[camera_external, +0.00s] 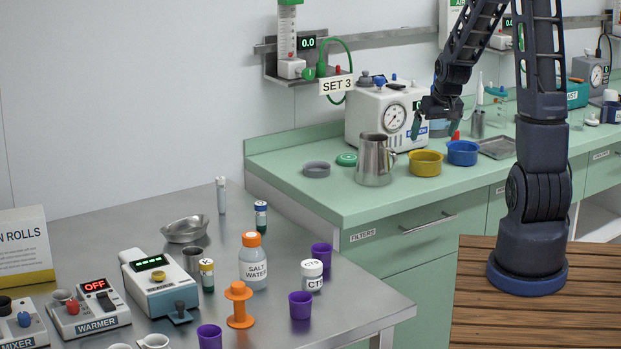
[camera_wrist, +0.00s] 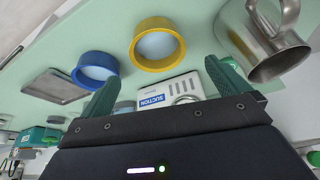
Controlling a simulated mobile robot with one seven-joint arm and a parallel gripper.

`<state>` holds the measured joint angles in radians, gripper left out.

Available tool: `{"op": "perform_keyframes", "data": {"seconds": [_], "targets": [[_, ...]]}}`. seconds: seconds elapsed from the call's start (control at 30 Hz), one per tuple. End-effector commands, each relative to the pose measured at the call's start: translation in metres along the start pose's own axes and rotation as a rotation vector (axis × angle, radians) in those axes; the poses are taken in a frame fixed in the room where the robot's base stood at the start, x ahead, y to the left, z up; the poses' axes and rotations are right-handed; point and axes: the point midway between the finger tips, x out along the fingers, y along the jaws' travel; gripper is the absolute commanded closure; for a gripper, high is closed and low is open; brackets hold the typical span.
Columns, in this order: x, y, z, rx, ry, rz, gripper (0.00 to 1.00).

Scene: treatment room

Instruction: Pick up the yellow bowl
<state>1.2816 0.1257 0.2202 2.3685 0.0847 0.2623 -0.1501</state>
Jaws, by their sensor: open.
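The yellow bowl (camera_external: 425,163) stands on the green counter between the metal pitcher and the blue bowl. In the wrist view the yellow bowl (camera_wrist: 157,45) is at the top middle, beyond the fingertips, and looks empty with a pale inside. My gripper (camera_external: 432,127) hangs above the counter, over and slightly behind the yellow bowl in the outside view. In the wrist view my gripper (camera_wrist: 160,85) has its two green fingers wide apart with nothing between them. The fingers appear clear of the bowl.
The blue bowl (camera_external: 462,153) sits close on the right. The metal pitcher (camera_external: 375,160) stands on the left. The white suction unit (camera_external: 385,112) is behind. A metal tray (camera_external: 498,148) lies further right. The counter (camera_external: 395,197) in front of the bowl is clear.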

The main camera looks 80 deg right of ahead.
Motion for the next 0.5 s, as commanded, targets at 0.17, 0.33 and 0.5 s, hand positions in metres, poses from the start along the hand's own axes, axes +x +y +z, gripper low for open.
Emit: {"op": "perform_keyframes", "data": {"seconds": [0.17,0.33,0.5], "targets": [[0.009,0.011,-0.001,0.019,0.002,0.005,0.0],[0.027,0.011,-0.001,0.017,0.0,0.004,0.0],[0.047,0.01,0.0,0.017,-0.001,0.004,0.0]]}}
